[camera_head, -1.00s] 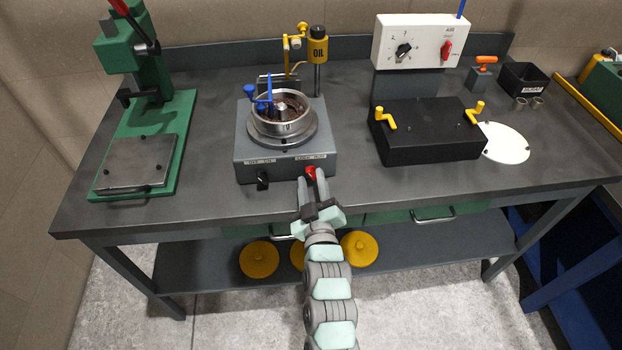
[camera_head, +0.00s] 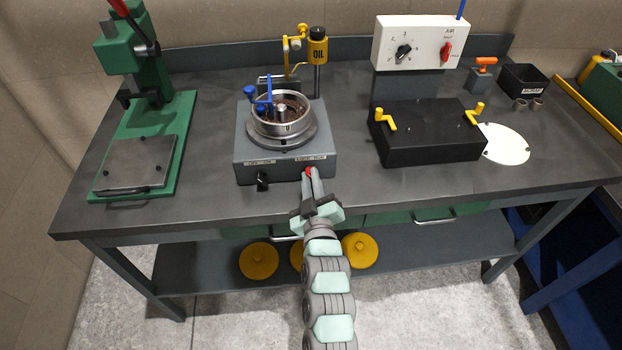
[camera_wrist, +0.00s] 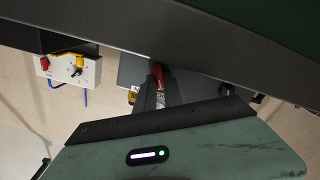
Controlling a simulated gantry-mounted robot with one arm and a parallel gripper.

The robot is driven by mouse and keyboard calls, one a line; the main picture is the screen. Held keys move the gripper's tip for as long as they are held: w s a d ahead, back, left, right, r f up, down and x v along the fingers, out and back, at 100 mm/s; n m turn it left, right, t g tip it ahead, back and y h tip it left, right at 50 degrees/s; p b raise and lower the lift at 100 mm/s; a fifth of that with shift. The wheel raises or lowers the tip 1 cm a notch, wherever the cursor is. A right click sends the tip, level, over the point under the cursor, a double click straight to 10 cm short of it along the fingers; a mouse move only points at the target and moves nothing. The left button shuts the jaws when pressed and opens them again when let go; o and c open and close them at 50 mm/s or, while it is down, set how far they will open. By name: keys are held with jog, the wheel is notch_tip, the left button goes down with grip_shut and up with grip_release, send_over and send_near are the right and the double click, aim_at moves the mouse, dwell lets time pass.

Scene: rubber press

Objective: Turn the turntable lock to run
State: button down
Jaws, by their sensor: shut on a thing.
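The turntable (camera_head: 284,137) is a grey box unit on the bench, with a round metal drum on top and labels along its front face. The red turntable lock knob (camera_head: 309,171) is on the right of that front face, mostly hidden by my fingers. My gripper (camera_head: 310,176) reaches up from the bench's front edge and is shut on the red knob. In the wrist view the red knob (camera_wrist: 157,70) shows at the tips of my fingers. A black knob (camera_head: 262,181) sits on the left of the same face. Which way the red knob points cannot be told.
A green press (camera_head: 150,130) stands at the left. A black box with yellow handles (camera_head: 428,135) sits to the right, below a white control panel (camera_head: 418,42). Bare bench lies between turntable and black box.

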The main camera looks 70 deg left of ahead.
jog(key=shift+m, duration=0.4)
jog(key=shift+w+m+b, duration=0.1)
jog(key=shift+m+b, duration=0.55)
jog(key=shift+m, duration=0.25)
jog(key=m, duration=0.3)
jog(key=shift+w+d+r+m, duration=0.1)
jog(key=shift+w+m, duration=0.05)
jog(key=shift+m, duration=0.15)
jog(key=m, duration=0.3)
jog(key=shift+w+m+p, duration=0.1)
jog(key=shift+m+p, duration=0.25)
jog(key=shift+m, duration=0.95)
jog(key=c, duration=1.5)
grip_release()
jog(key=shift+o, duration=0.2)
